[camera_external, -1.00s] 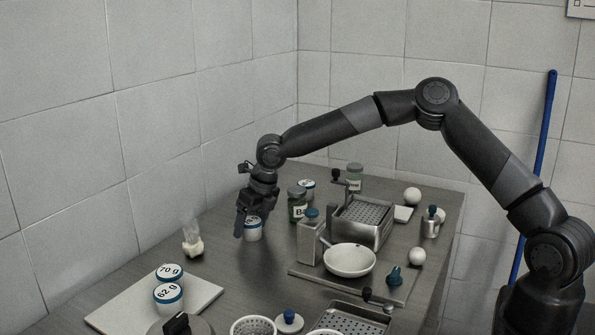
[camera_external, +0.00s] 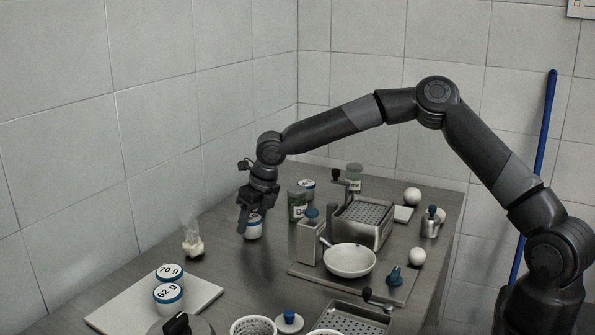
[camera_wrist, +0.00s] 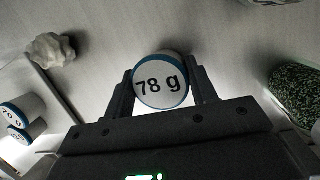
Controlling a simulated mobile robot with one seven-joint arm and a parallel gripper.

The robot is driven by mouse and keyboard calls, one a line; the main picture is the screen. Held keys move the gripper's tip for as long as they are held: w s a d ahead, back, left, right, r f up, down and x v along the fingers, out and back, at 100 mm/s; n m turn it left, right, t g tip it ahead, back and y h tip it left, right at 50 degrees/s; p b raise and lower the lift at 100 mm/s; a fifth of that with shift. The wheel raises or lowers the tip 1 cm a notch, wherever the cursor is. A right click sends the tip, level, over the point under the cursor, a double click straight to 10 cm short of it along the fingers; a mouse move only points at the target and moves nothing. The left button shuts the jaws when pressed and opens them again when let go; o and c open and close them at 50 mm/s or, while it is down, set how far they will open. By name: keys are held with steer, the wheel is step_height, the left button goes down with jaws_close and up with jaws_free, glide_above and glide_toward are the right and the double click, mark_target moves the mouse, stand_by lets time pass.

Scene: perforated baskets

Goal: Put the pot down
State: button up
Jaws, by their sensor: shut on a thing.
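A white pot (camera_external: 253,230) with a blue rim is between the fingers of my gripper (camera_external: 250,219), at the far left part of the table. In the wrist view the pot (camera_wrist: 160,82) shows its lid marked "78 g", with one finger of my gripper (camera_wrist: 163,88) on each side. The gripper is shut on it. The pot looks upright, at or close above the table top; I cannot tell whether its base touches. Two similar pots marked "70 g" (camera_external: 169,272) and "62 g" (camera_external: 168,297) stand on a pale board (camera_external: 205,293) at the front left.
A crumpled whitish lump (camera_external: 193,246) lies left of my gripper. A green jar (camera_external: 298,203) and another pot (camera_external: 308,189) stand to its right. A metal box (camera_external: 310,242), a white pan (camera_external: 349,261) and a perforated basket (camera_external: 362,222) are further right. Bare table lies in front.

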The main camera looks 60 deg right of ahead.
step_height(320, 180, up, 9)
steer(key=shift+f, duration=0.1)
steer(key=shift+r, duration=0.2)
steer(key=shift+a, duration=0.25)
steer(key=w+a, duration=0.3)
steer(key=a, duration=0.9)
glide_above(135, 306)
steer(key=s+d, duration=0.1)
step_height(135, 306, down, 4)
steer(key=shift+d+f, duration=0.1)
steer(key=shift+d, duration=0.05)
steer(key=shift+a+f, duration=0.2)
steer(key=shift+a, duration=0.15)
steer(key=shift+f, duration=1.95)
